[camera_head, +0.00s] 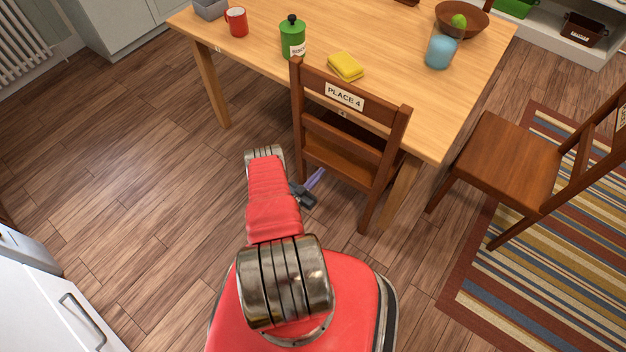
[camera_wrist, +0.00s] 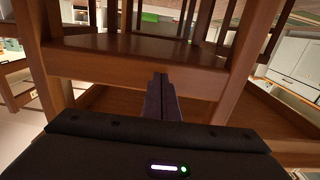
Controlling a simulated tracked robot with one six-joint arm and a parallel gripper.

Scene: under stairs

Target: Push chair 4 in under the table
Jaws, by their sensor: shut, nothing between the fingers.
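Chair 4 (camera_head: 318,83) is dark brown wood, with a "PLACE 4" label on its top rail. It stands upright at the near long side of the table (camera_head: 420,120), its back towards me. Its seat is mostly hidden behind the back; the front part seems to be under the tabletop. My gripper (camera_head: 316,178) is low behind the chair's back, fingers shut and empty. In the wrist view the purple fingertips (camera_wrist: 161,80) point at the chair's horizontal rear rail (camera_wrist: 110,69), between its two rear legs. I cannot tell whether they touch it.
Another brown chair (camera_head: 507,160) stands at the right, partly on a striped rug (camera_head: 500,290). Floor at the left is clear.

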